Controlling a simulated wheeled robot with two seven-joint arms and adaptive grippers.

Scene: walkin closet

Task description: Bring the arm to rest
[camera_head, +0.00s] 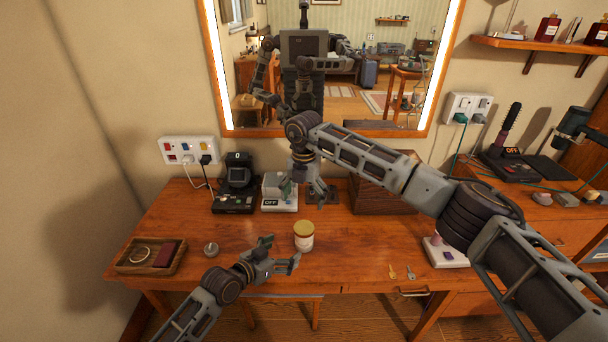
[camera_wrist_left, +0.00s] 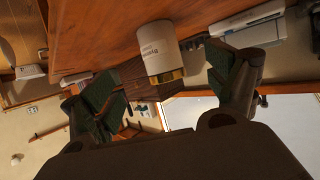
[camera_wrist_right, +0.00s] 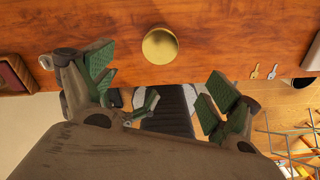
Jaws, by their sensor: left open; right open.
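My left gripper (camera_head: 281,256) is low at the front edge of the wooden table (camera_head: 350,258), open and empty. A white jar with a gold lid (camera_head: 304,237) stands upright on the table just right of it, apart from its fingers. In the left wrist view the jar (camera_wrist_left: 158,50) shows beyond and between the spread fingers. My right gripper (camera_head: 304,192) hangs above the back of the table, fingers pointing down, open and empty. In the right wrist view the jar's gold lid (camera_wrist_right: 160,45) lies beyond the open fingers. My right arm crosses the head view from the lower right.
A wooden tray (camera_head: 125,268) and a small round knob-like thing (camera_head: 211,249) stand at left. A black device (camera_head: 237,188) and a white switch box (camera_head: 279,192) stand at the back, with a brown box (camera_head: 382,195) behind my right arm. Two keys (camera_head: 392,271) lie near the front edge.

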